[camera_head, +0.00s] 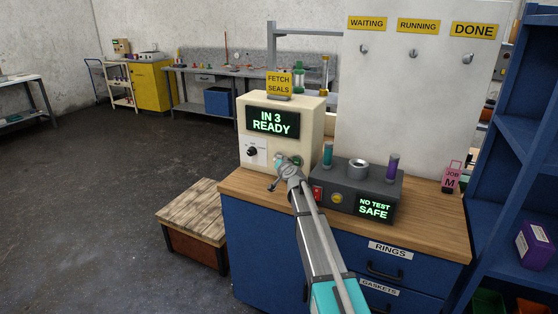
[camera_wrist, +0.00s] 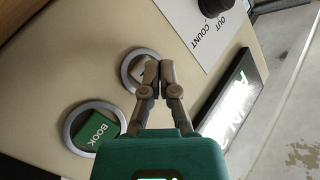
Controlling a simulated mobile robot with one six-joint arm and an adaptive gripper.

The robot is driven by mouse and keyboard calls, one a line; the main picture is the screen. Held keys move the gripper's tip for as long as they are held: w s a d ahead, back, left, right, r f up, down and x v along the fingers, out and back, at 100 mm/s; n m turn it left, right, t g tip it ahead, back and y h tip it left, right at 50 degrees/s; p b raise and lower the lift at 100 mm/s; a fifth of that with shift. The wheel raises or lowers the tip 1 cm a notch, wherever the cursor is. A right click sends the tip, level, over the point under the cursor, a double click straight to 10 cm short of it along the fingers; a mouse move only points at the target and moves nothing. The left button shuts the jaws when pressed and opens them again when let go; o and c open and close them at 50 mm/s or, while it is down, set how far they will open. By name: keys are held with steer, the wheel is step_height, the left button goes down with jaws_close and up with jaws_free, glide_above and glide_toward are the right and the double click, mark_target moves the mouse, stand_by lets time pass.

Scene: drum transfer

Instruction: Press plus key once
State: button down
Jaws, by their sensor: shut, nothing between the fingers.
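The cream machine (camera_head: 311,129) stands on the bench with a display (camera_head: 272,121) reading "IN 3 READY". In the wrist view its face (camera_wrist: 90,40) carries two ringed keys. One is a grey-brown key (camera_wrist: 137,71) with a pale mark, partly hidden behind my fingers; I cannot read its sign. My gripper (camera_head: 279,175) also shows before the machine's lower front in the head view.
A black knob (camera_head: 251,151) sits on a white panel left of the keys. A dark tester (camera_head: 352,187) reading "NO TEST SAFE" stands right of my arm, with a teal and a purple vial. A wooden-topped crate (camera_head: 189,211) stands on the floor at left.

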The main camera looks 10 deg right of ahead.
steer(key=shift+s+a, duration=0.9)
steer(key=shift+s, duration=0.3)
steer(key=shift+s+a, duration=0.85)
steer(key=shift+s, duration=0.35)
steer(key=s+a+f+n+g+y+p, duration=0.1)
steer(key=s+f+n+g, duration=0.15)
steer(key=s, duration=0.35)
steer(key=s+a+f+n+g+p, duration=0.1)
steer(key=s+f+g+p, duration=0.15)
steer(key=s, duration=0.35)
steer(key=s+a+f+n+g+y, duration=0.1)
steer(key=s+a+n+g, duration=0.15)
steer(key=s, duration=0.45)
steer(key=s+d+f+g+h+p, duration=0.1)
steer(key=s+d+g, duration=0.1)
steer(key=s, duration=0.6)
steer(key=s+d+f+g+h+p, duration=0.1)
steer(key=s+d+g+h, duration=0.1)
steer(key=s, duration=0.5)
steer(key=s+d+f+g+h+p, duration=0.1)
steer(key=s+g, duration=0.3)
steer(key=s, duration=0.4)
steer(key=shift+s+d+g+h, duration=0.3)
steer(key=shift+s+d+g, duration=0.05)
steer(key=shift+d, duration=0.4)
